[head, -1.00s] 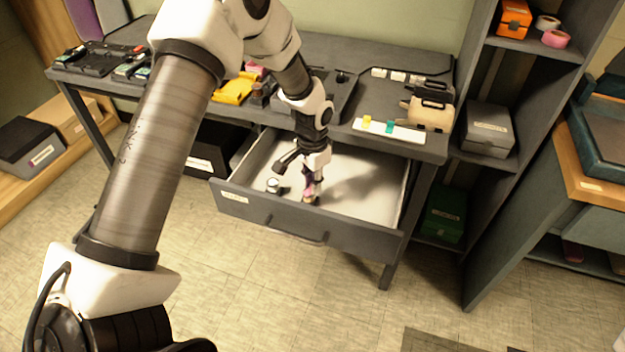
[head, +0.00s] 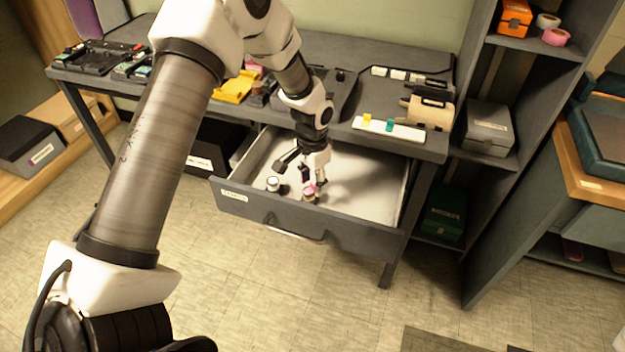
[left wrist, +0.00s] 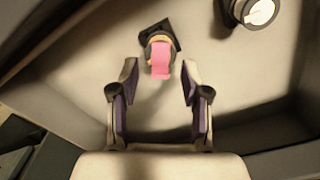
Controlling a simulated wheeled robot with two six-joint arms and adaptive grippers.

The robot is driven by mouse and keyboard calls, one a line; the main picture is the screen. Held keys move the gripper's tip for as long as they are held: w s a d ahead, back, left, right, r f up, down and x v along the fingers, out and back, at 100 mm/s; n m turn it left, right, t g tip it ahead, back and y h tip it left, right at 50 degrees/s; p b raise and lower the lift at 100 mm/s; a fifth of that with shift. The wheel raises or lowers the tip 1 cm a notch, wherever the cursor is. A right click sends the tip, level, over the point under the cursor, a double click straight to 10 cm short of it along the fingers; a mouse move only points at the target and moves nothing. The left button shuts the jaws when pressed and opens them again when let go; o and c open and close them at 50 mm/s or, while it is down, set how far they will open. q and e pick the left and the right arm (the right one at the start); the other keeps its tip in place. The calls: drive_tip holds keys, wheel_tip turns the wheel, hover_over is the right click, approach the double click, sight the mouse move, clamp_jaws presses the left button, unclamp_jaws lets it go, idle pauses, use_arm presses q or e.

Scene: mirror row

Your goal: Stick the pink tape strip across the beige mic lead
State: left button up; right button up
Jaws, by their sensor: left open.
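The pink tape strip (left wrist: 160,60) lies over a small round beige piece on a dark square base inside the open drawer. This beige piece may be the end of the beige mic lead (left wrist: 158,39); I cannot make out a cable. In the head view the pink strip (head: 311,187) shows at the top of the piece, near the drawer front. My left gripper (head: 319,182) is open just above and beside it. In the left wrist view its two purple-padded fingers stand apart, with the strip beyond their tips and nothing between them. My right gripper is not in view.
A similar white-topped piece (head: 272,184) stands left in the drawer (head: 368,180). The drawer walls and the desk edge surround my gripper closely. On the desk, a white card (head: 405,133) carries yellow and green tabs. A dark shelf (head: 487,160) stands at the right.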

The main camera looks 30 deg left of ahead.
use_arm(q)
wheel_tip(320, 180, up, 12)
idle(0.3)
